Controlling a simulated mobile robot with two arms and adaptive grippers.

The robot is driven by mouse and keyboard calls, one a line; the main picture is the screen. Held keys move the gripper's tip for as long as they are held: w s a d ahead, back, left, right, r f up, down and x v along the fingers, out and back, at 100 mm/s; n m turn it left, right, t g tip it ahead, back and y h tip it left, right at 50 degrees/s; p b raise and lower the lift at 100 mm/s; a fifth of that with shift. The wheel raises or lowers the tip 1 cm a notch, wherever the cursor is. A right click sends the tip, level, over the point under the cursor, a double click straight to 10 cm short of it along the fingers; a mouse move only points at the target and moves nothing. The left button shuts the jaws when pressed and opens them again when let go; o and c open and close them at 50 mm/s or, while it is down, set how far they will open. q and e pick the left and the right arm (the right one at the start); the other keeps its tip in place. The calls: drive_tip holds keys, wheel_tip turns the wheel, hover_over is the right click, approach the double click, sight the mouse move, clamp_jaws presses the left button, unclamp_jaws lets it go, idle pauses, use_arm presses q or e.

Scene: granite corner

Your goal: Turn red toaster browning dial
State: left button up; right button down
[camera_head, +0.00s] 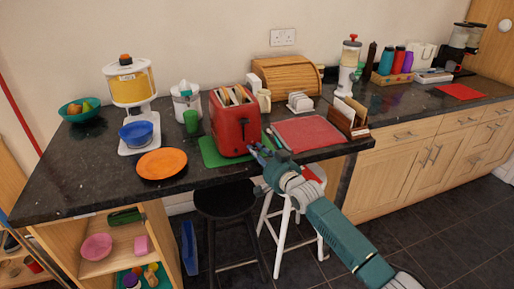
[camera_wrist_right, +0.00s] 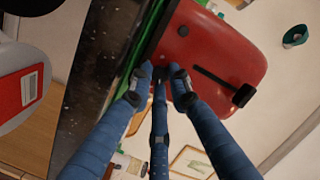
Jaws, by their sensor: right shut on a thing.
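The red toaster (camera_head: 233,122) stands on a green mat (camera_head: 210,152) near the counter's front edge, with bread slices in its top. My right gripper (camera_head: 259,149) is at the low right end of the toaster. In the wrist view the toaster (camera_wrist_right: 225,45) shows its end face, with a dark slot and a black lever (camera_wrist_right: 243,95). The blue fingers of my right gripper (camera_wrist_right: 162,76) are drawn together against this face, near its edge by the mat. They are shut on the browning dial, which they largely hide. Its setting cannot be read. My left gripper is out of view.
A red mat (camera_head: 310,132) and a wooden letter holder (camera_head: 348,122) lie right of the toaster. A green cup (camera_head: 191,122) and orange plate (camera_head: 162,164) are left of it. A black stool (camera_head: 225,200) and white stool (camera_head: 290,235) stand below the counter's edge.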

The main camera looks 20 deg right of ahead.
drive_tip(key=shift+a+f+n+g+p, duration=0.1)
drive_tip(key=shift+f+n+g+p, duration=0.15)
drive_tip(key=shift+n+p, duration=0.7)
drive_tip(key=shift+n, duration=0.45)
drive_tip(key=shift+s+f+h, duration=0.1)
drive_tip(key=shift+h, duration=0.3)
drive_tip(key=c, duration=1.7)
unclamp_jaws()
drive_tip(key=shift+o, duration=0.4)
drive_tip(key=shift+r, duration=0.2)
drive_tip(key=v, duration=0.8)
drive_tip(key=shift+f, duration=0.15)
